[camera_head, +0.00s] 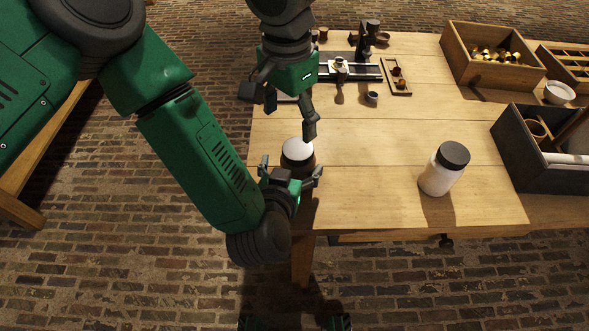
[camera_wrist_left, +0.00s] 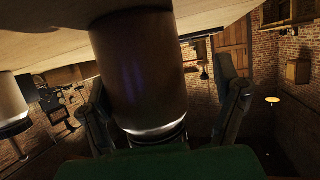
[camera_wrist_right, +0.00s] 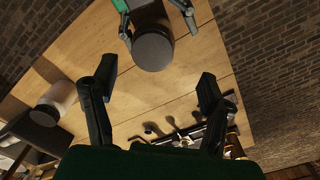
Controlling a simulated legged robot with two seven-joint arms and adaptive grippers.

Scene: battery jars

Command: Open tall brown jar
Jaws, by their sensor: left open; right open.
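The tall brown jar (camera_head: 299,165) stands near the table's left front corner, its pale grey lid (camera_head: 297,149) on top. Its brown body (camera_wrist_left: 140,70) fills the middle of the left wrist view. My left gripper (camera_head: 291,168) is open, with one finger on each side of the jar body; I cannot tell whether they touch it. My right gripper (camera_head: 290,115) is open and empty, above and behind the jar. In the right wrist view the lid (camera_wrist_right: 153,51) lies beyond the spread fingers, apart from them.
A white jar with a dark lid (camera_head: 442,172) stands to the right on the table (camera_head: 370,205). A grey open box (camera_head: 510,150), a wooden crate (camera_head: 460,65) and a white bowl (camera_head: 559,92) are farther right. Small parts and a stand (camera_head: 364,45) lie at the back. The middle is clear.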

